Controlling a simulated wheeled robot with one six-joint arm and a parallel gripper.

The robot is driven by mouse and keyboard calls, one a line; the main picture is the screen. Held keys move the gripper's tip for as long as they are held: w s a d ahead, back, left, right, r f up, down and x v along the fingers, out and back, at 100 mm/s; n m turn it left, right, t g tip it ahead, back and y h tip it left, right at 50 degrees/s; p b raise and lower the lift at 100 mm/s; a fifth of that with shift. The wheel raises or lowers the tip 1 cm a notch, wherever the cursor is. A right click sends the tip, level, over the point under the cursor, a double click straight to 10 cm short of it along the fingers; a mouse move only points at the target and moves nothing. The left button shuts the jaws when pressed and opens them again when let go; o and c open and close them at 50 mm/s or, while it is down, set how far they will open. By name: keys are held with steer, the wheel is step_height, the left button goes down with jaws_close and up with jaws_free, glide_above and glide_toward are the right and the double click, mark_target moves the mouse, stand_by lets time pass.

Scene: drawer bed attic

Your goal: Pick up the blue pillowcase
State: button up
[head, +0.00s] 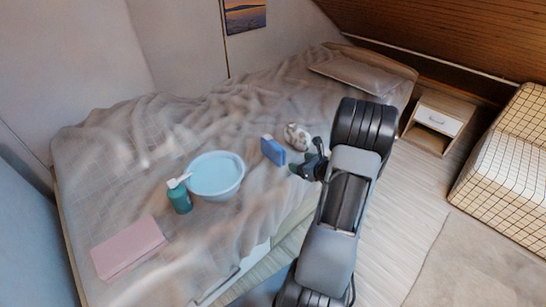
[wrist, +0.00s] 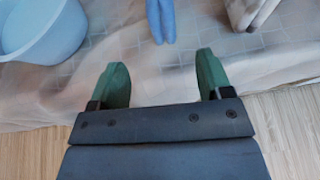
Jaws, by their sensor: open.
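The blue pillowcase (head: 273,151) is a small blue folded piece near the bed's front edge, to the right of the basin. In the wrist view the blue pillowcase (wrist: 161,18) shows at the top centre, partly cut off by the frame. My gripper (head: 308,166) is just right of it in the head view. In the wrist view my gripper (wrist: 162,62) has its green fingers apart with nothing between them. The pillowcase lies ahead of the fingertips, in line with the gap, with a strip of bedding between.
On the rumpled bed (head: 120,160) are a pale blue basin (head: 222,194), a teal pump bottle (head: 180,198), a pink folded cloth (head: 128,248) and a brown-and-white bundle (head: 297,136). A pillow (head: 362,72) lies at the far end. A nightstand (head: 436,121) and plaid seat (head: 505,150) stand right.

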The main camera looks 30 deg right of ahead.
mark_target(284, 157)
steer(key=b+x, duration=0.1)
steer(key=x, duration=0.6)
steer(key=shift+w+d+f, duration=0.15)
steer(key=shift+w+f, duration=0.15)
steer(key=shift+f, duration=0.05)
steer(key=shift+b+x, duration=0.5)
steer(key=shift+x, duration=2.1)
steer(key=shift+f, duration=0.1)
steer(key=shift+s, duration=0.1)
steer(key=shift+c, duration=0.4)
steer(key=c, duration=0.9)
steer(key=shift+c, duration=0.4)
